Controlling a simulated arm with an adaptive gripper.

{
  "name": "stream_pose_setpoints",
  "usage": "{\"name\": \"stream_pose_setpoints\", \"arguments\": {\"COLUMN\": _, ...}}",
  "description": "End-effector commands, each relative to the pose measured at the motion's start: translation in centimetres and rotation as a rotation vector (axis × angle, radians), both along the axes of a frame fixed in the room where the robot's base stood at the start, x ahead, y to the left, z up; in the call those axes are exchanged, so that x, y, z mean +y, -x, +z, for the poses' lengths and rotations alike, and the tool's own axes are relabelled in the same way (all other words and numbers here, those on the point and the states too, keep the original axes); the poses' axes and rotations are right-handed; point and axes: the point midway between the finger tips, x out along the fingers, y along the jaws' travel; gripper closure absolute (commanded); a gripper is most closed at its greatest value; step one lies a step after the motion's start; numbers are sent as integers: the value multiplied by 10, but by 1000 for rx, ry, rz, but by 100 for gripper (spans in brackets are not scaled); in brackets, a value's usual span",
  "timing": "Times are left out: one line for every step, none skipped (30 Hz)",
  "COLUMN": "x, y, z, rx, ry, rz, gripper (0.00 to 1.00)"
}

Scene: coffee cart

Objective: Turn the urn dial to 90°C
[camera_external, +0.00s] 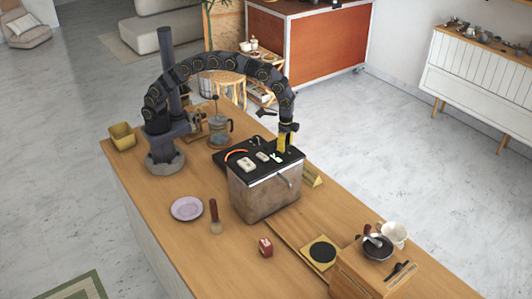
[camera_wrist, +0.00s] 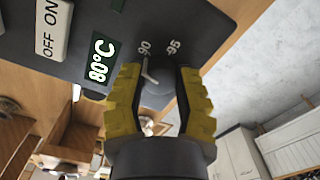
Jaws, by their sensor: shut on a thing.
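My gripper (camera_external: 284,143), with yellow fingers, reaches down to the right rear part of this panel. In the wrist view, the yellow fingers of my gripper (camera_wrist: 160,98) are on both sides of the grey urn dial (camera_wrist: 157,92), shut on it. The dial's white pointer (camera_wrist: 149,71) is directed close to the 90 mark; a 95 mark is to its right. A green display (camera_wrist: 100,58) beside the dial reads 80°C. The fingers hide part of the dial's sides.
A white OFF/ON switch (camera_wrist: 52,28) is on the panel left of the display. A French press (camera_external: 221,127) stands behind the urn.

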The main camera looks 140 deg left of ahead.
Motion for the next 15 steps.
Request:
{"name": "stream_pose_setpoints", "arguments": {"x": 1, "y": 0, "z": -2, "rx": 0, "ry": -1, "rz": -38, "gripper": 100}}
{"name": "stream_pose_setpoints", "arguments": {"x": 1, "y": 0, "z": -2, "rx": 0, "ry": -1, "rz": -61, "gripper": 100}}
{"name": "stream_pose_setpoints", "arguments": {"x": 1, "y": 0, "z": -2, "rx": 0, "ry": -1, "rz": -91, "gripper": 100}}
{"name": "stream_pose_setpoints", "arguments": {"x": 1, "y": 0, "z": -2, "rx": -1, "ry": -1, "rz": -111, "gripper": 100}}
{"name": "stream_pose_setpoints", "arguments": {"x": 1, "y": 0, "z": -2, "rx": -1, "ry": -1, "rz": -132, "gripper": 100}}
{"name": "stream_pose_setpoints", "arguments": {"x": 1, "y": 0, "z": -2, "rx": -1, "ry": -1, "rz": -158, "gripper": 100}}
{"name": "stream_pose_setpoints", "arguments": {"x": 1, "y": 0, "z": -2, "rx": -1, "ry": -1, "rz": -176, "gripper": 100}}
{"name": "stream_pose_setpoints", "arguments": {"x": 1, "y": 0, "z": -2, "rx": 0, "ry": -2, "rz": -193, "gripper": 100}}
{"name": "stream_pose_setpoints", "arguments": {"x": 1, "y": 0, "z": -2, "rx": 0, "ry": -2, "rz": -214, "gripper": 100}}
{"name": "stream_pose_setpoints", "arguments": {"x": 1, "y": 0, "z": -2, "rx": 0, "ry": -2, "rz": -228, "gripper": 100}}
{"name": "stream_pose_setpoints", "arguments": {"x": 1, "y": 0, "z": -2, "rx": 0, "ry": -2, "rz": -241, "gripper": 100}}
{"name": "stream_pose_setpoints", "arguments": {"x": 1, "y": 0, "z": -2, "rx": 0, "ry": -2, "rz": -257, "gripper": 100}}
{"name": "stream_pose_setpoints", "arguments": {"x": 1, "y": 0, "z": -2, "rx": 0, "ry": -2, "rz": -268, "gripper": 100}}
{"name": "stream_pose_setpoints", "arguments": {"x": 1, "y": 0, "z": -2, "rx": -1, "ry": -2, "rz": -277, "gripper": 100}}
{"name": "stream_pose_setpoints", "arguments": {"x": 1, "y": -1, "z": -2, "rx": -1, "ry": -2, "rz": -288, "gripper": 100}}
